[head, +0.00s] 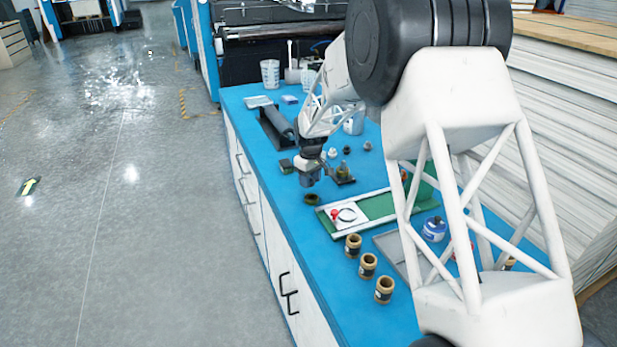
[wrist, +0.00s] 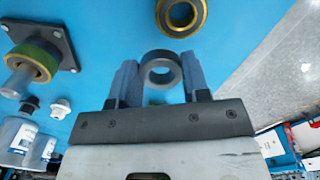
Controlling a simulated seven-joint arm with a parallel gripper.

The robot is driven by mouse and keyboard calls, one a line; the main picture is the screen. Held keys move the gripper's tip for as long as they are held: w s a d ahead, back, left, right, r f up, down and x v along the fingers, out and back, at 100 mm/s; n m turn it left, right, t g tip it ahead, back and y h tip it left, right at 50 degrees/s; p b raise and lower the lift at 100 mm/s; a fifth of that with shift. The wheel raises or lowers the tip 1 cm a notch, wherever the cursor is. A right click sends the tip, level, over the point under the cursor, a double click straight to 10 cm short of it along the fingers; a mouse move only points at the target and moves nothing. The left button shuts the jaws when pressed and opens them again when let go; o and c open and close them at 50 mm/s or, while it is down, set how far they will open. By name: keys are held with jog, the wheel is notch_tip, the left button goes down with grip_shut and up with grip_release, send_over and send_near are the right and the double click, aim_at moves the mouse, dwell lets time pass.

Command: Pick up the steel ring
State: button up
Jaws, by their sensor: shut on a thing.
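In the wrist view my gripper (wrist: 160,76) is shut on the steel ring (wrist: 160,54), a plain grey ring held between the two fingertips with its hole facing the camera. In the head view my gripper (head: 309,178) is over the blue bench, near its left edge; the ring is too small to make out there. A dark ring with a brass-coloured rim (wrist: 180,14) lies on the bench just beyond the fingertips; it also shows in the head view (head: 312,199).
A dark plate with an upright peg (wrist: 62,42) carries a green and brass ring (wrist: 38,60). A green board with a white card (head: 347,215) lies nearer on the bench. Several brown jars (head: 353,244) stand along the front edge. A black roller (head: 277,124) lies behind my gripper.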

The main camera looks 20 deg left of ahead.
jog(key=s+d, duration=0.2)
jog(key=s, duration=0.1)
jog(key=s+d, duration=0.2)
jog(key=s, duration=0.2)
jog(key=s+d+r, duration=0.1)
jog(key=s+d, duration=0.2)
jog(key=shift+s, duration=0.2)
jog(key=shift+r, duration=0.1)
dwell(0.5)
jog(key=w+r, duration=0.3)
jog(key=w, duration=0.4)
jog(key=w+r, duration=0.3)
jog(key=w, duration=0.5)
jog(key=w+d+r, duration=0.1)
jog(key=w+r, duration=0.2)
jog(key=w, duration=0.4)
jog(key=shift+w+d, duration=0.1)
jog(key=shift+w, duration=0.3)
jog(key=shift+f, duration=0.25)
jog(key=shift+f, duration=2.55)
jog(key=shift+f, duration=1.55)
